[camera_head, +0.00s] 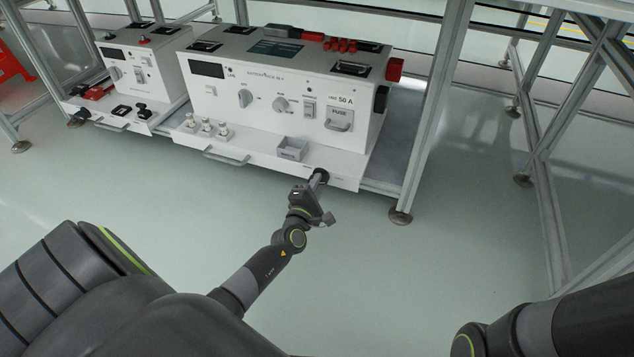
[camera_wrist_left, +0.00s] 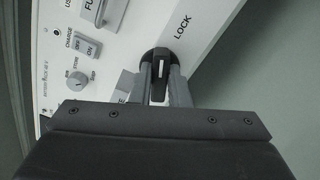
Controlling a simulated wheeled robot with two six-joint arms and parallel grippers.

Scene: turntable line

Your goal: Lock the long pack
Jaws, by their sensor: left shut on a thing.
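The long pack (camera_head: 225,103) is the larger white unit with a front ledge, on the rack's lower shelf. A dark lock knob (camera_wrist_left: 160,56) sits at the right end of that ledge. In the left wrist view, the word LOCK is printed to the knob's upper right, and a partly hidden word ending in E is to its lower left. The knob's white mark lies upright in that view. My left gripper (camera_head: 316,182) is shut on the knob, also seen in the left wrist view (camera_wrist_left: 161,84), one finger on each side. My right gripper is out of view.
A shorter white pack (camera_head: 140,68) stands to the left of the long pack. The long pack's ledge carries a handle (camera_head: 227,158) and a small grey box (camera_head: 291,148). A rack post (camera_head: 430,110) stands to the right. The floor in front is clear.

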